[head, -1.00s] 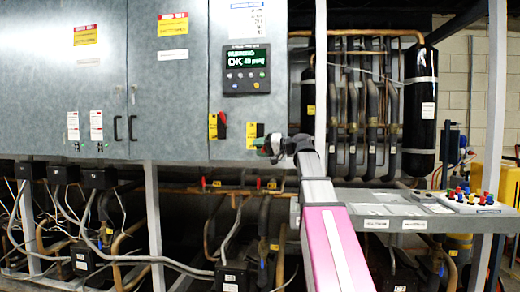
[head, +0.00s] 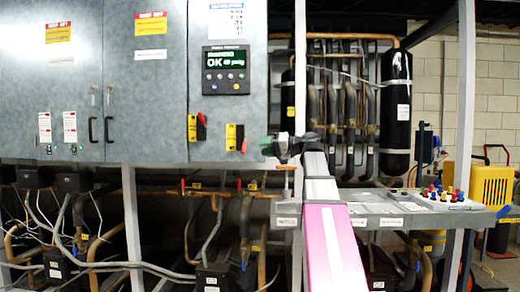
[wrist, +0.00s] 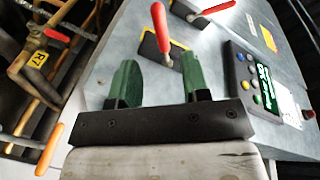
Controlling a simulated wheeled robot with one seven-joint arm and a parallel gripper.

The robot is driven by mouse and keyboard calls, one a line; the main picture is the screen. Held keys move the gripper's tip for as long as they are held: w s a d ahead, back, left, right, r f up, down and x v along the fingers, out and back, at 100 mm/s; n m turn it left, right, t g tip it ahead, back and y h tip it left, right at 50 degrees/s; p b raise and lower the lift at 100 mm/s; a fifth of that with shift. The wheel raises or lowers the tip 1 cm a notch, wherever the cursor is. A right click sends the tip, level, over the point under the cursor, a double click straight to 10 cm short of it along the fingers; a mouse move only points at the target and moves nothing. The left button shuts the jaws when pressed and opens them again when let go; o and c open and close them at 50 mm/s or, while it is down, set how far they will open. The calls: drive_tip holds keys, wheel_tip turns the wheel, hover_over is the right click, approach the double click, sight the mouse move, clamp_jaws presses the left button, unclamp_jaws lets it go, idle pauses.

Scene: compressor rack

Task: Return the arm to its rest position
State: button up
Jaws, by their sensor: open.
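My gripper (head: 278,148) is in front of the lower right edge of the grey cabinet (head: 150,100), at the end of my outstretched arm. In the wrist view my gripper (wrist: 158,80) has its two green fingers apart, with nothing between them. A red-handled switch on a yellow plate (wrist: 163,46) lies beyond the fingertips, apart from them as far as I can tell. In the head view this switch (head: 235,138) is just left of my gripper, and a second switch (head: 196,127) is farther left.
A display panel (head: 226,70) reads "OK". A grey shelf (head: 410,210) with coloured knobs is to the right of my arm. A white upright post (head: 300,70) and black cylinder (head: 396,100) stand behind. Pipes with red and orange handles (wrist: 48,150) run below the cabinet.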

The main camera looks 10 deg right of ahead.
drive_tip(key=a+f+m+g+h, duration=0.2)
drive_tip(key=a+f+h, duration=0.15)
drive_tip(key=f, duration=1.55)
drive_tip(key=a+f+m+g+h, duration=0.1)
drive_tip(key=a+f+g+h, duration=0.2)
drive_tip(key=f, duration=1.6)
drive_tip(key=s+f+g+h, duration=0.1)
drive_tip(key=s+f+h, duration=0.1)
drive_tip(key=s+f, duration=0.3)
drive_tip(key=s+a+f+n+g+h, duration=0.1)
drive_tip(key=s+f+h, duration=0.2)
drive_tip(key=f, duration=1.1)
drive_tip(key=s+f+g+h, duration=0.1)
drive_tip(key=s+f+h, duration=0.2)
drive_tip(key=s+f, duration=0.5)
drive_tip(key=shift+s+a+f+n+g, duration=0.2)
drive_tip(key=shift+s+f+n+g, duration=0.15)
drive_tip(key=shift+f, duration=0.55)
